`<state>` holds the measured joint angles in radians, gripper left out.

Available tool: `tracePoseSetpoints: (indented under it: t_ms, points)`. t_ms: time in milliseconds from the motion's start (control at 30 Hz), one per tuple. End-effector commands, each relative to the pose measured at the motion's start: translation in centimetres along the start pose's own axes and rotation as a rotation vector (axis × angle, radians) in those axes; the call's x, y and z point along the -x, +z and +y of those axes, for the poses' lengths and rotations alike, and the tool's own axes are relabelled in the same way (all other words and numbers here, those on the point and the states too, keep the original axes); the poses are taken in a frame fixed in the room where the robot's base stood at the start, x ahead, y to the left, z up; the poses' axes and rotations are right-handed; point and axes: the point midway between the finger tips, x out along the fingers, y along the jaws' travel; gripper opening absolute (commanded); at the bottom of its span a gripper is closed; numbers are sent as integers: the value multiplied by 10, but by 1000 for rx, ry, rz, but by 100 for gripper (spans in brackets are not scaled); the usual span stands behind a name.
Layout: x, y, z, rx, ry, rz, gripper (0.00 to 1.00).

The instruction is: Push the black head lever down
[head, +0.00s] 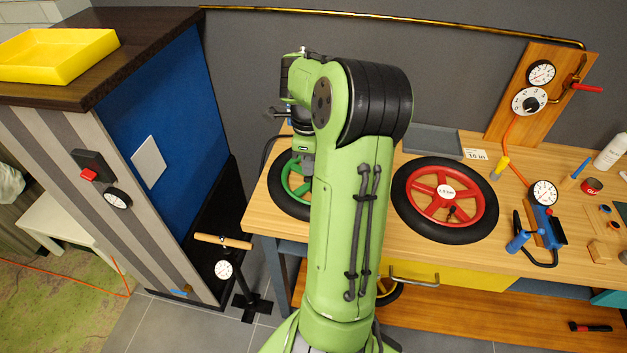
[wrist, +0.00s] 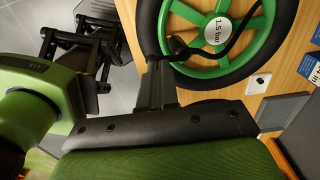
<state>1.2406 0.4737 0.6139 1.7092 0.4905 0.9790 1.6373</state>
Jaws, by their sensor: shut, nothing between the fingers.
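The green wheel (wrist: 262,50) with a "1.5 bar" hub label lies on the bench. In the head view the green wheel (head: 285,197) is partly hidden behind my arm. A black hose curves across it to a small black pump head (wrist: 180,48) near the rim. I take the dark piece there for the head lever, but its angle is unclear. In the wrist view my gripper (wrist: 157,68) is shut and empty, its tips close to the pump head. I cannot tell whether they touch it. My arm hides the gripper's tips in the head view.
A red wheel (head: 443,197) lies right of my arm. A floor pump with a wooden handle (head: 222,241) stands left of the bench. A grey tray (head: 432,140) lies at the bench's back. A gauge and blue tool (head: 545,222) lie farther right.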

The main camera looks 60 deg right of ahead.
Motion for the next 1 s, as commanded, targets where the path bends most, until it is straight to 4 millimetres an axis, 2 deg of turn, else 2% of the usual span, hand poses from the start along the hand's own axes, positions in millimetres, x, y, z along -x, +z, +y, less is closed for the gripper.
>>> tracePoseSetpoints:
  t_ms: [467,900,1000]
  points:
    - [-5,0,0,0,0,0,0]
    - [-19,2,7,0,0,0,0]
    - [-15,2,7,0,0,0,0]
